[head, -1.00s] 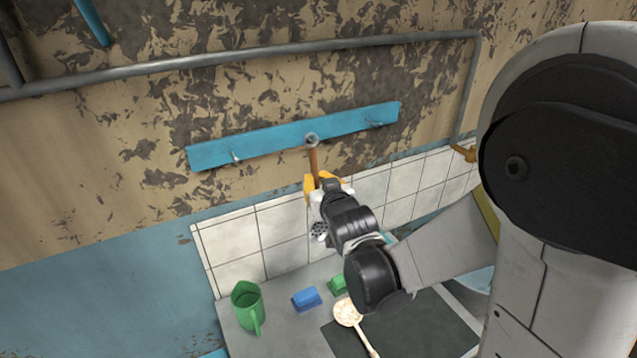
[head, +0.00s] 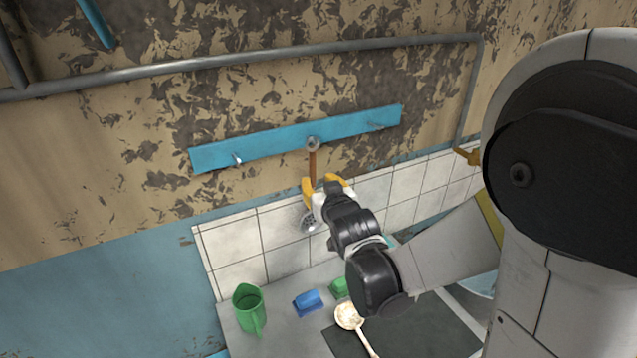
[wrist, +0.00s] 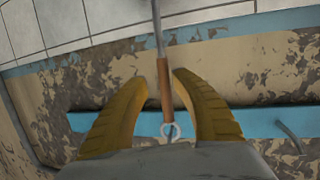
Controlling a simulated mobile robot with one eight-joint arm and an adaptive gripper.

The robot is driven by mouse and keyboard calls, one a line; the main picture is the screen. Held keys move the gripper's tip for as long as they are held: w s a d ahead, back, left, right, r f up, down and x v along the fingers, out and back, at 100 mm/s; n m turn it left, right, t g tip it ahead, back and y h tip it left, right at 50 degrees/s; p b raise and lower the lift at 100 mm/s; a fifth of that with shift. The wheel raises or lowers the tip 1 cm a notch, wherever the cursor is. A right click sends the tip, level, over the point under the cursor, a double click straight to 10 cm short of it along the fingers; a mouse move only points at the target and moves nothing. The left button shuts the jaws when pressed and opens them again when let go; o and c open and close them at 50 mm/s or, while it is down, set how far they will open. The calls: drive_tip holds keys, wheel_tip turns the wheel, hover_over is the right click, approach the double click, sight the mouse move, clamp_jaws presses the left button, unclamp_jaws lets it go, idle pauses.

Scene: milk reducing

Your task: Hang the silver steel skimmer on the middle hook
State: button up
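The silver steel skimmer (head: 312,165) is upright against the wall, its brown grip below a metal ring. The ring is at the middle hook (head: 312,142) of the blue rail (head: 263,146) and appears to hang there; the hook itself is mostly hidden by the ring. The perforated bowl (head: 308,221) shows below, partly behind my gripper. My gripper (head: 325,183) has its yellow fingers spread. In the wrist view, the fingers (wrist: 160,80) stand on either side of the brown grip (wrist: 165,88), with gaps visible beside it.
The left hook (head: 237,159) and right hook (head: 376,125) are empty. A grey pipe (head: 240,57) runs above the rail.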

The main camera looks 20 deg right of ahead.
drive_tip(key=v, duration=1.2)
drive_tip(key=s+f+g+b, duration=0.8)
drive_tip(key=s+f, duration=0.5)
drive_tip(key=s, duration=0.3)
drive_tip(key=shift+d+f+b, duration=0.15)
drive_tip(key=shift+d+b, duration=0.05)
drive_tip(key=shift+b, duration=0.35)
idle(0.6)
